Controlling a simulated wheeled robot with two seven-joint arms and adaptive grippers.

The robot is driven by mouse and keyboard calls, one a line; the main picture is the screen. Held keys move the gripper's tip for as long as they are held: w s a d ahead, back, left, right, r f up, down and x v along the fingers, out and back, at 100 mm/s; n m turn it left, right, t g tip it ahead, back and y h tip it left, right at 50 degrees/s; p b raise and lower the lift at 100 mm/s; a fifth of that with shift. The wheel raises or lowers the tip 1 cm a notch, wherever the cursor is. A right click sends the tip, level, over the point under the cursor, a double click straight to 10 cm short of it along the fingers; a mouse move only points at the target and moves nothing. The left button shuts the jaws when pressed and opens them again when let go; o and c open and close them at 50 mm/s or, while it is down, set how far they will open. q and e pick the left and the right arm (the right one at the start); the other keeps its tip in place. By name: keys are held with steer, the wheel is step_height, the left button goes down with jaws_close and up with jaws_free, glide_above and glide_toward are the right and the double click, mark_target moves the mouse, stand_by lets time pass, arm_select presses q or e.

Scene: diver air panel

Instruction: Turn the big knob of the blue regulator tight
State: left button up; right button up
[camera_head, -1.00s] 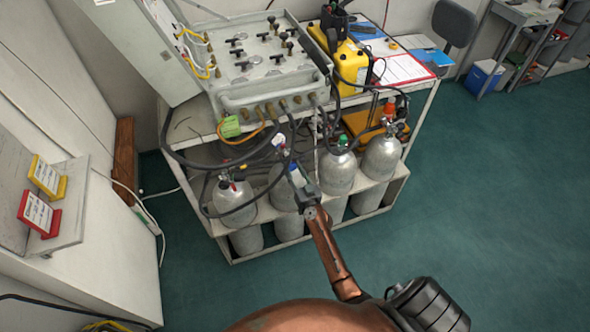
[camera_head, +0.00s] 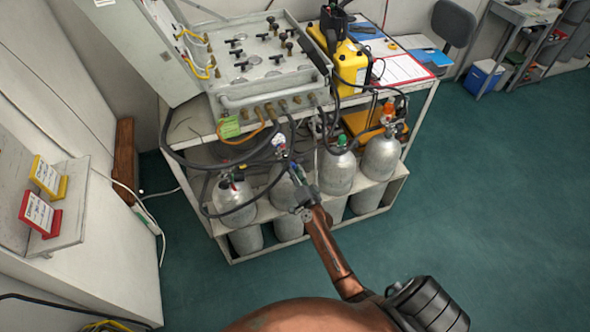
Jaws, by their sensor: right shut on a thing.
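The blue regulator (camera_head: 296,168) sits at the top of the second gas cylinder from the left, in the front row of the cart. It is small, and most of it is hidden by my right gripper (camera_head: 299,178). That gripper reaches in from the bottom and is shut at the regulator, where the big knob would be; the knob itself is covered. The turn of the knob cannot be read at this size. My left gripper is not in view.
The grey air panel (camera_head: 262,98) stands above on the cart. Green floor (camera_head: 480,210) is clear at right.

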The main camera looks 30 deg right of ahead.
steer(key=shift+f+m, duration=0.1)
steer(key=shift+m, duration=0.2)
steer(key=o, duration=1.1)
steer(key=shift+s, duration=0.1)
steer(key=s, duration=0.4)
steer(key=s+a, duration=0.1)
steer(key=s, duration=0.2)
steer(key=s+a, duration=0.1)
steer(key=s, duration=0.3)
steer(key=shift+s+a, duration=0.1)
steer(key=shift+s, duration=0.25)
